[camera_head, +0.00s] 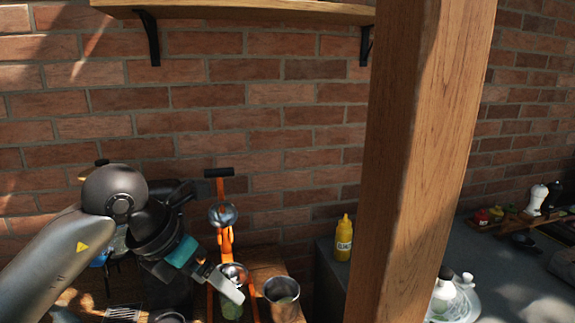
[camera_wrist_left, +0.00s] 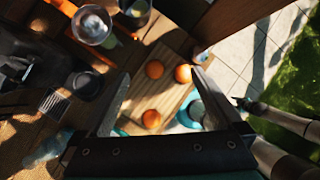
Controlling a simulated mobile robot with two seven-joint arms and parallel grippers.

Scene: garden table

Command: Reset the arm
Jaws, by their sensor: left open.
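My left arm comes in from the left in the head view. Its gripper (camera_head: 228,284) points down to the right, in front of an orange hand press (camera_head: 226,240). In the left wrist view the two fingers of this gripper (camera_wrist_left: 160,76) are spread apart with nothing held between them. Below them are three oranges (camera_wrist_left: 155,70) on a wooden board (camera_wrist_left: 172,100).
A metal cup (camera_head: 282,297) stands right of the press. A yellow bottle (camera_head: 343,238) is on the dark counter beside a thick wooden post (camera_head: 415,150). A shelf (camera_head: 240,11) is on the brick wall. White dishes (camera_head: 455,298) stand at lower right.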

